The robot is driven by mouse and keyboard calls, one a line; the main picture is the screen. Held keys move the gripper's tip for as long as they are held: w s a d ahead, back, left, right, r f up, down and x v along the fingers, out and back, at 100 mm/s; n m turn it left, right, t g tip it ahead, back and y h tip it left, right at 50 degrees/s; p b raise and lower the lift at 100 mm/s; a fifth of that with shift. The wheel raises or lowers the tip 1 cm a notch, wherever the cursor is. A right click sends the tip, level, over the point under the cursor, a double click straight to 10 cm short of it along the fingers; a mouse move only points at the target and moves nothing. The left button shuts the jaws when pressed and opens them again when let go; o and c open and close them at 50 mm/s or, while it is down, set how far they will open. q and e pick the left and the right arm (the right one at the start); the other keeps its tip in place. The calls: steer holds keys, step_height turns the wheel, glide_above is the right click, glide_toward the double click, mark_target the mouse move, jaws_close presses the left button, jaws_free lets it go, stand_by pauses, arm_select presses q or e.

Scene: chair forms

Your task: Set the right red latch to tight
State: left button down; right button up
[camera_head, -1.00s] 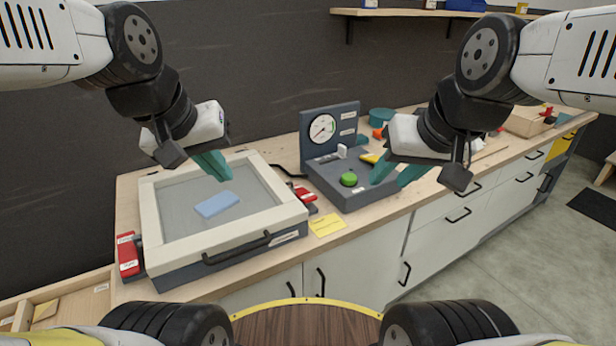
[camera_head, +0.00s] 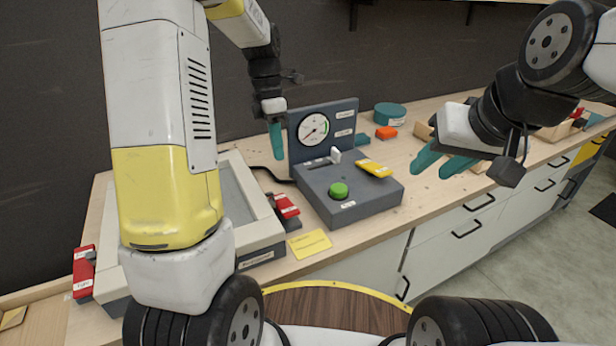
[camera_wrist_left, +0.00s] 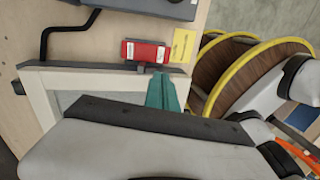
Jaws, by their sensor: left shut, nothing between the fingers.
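The right red latch (camera_head: 286,205) sits at the right side of the pale-framed box (camera_head: 250,238), beside the grey gauge unit. In the left wrist view the red latch (camera_wrist_left: 147,51) lies just past my fingers; its label is too small to read. My left gripper (camera_head: 276,142) is shut and empty, pointing down above and behind the latch, by the gauge unit's left edge. Its teal fingers (camera_wrist_left: 163,92) show in the left wrist view, apart from the latch. My right gripper (camera_head: 431,172) is open and empty, right of the gauge unit.
The gauge unit (camera_head: 352,203) has a green button (camera_head: 339,190), a white lever and a yellow piece. A yellow note (camera_head: 310,243) lies in front. Another red latch (camera_head: 83,275) is at the box's left. My left arm hides much of the box.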

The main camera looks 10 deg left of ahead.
mark_target(290, 208)
arm_select(q)
steer(key=shift+w+d+f+n, duration=0.25)
steer(key=shift+w+f+n, duration=0.3)
steer(key=shift+w, duration=0.1)
steer(key=x, duration=1.4)
steer(key=shift+s, duration=0.2)
steer(key=shift+s, duration=0.1)
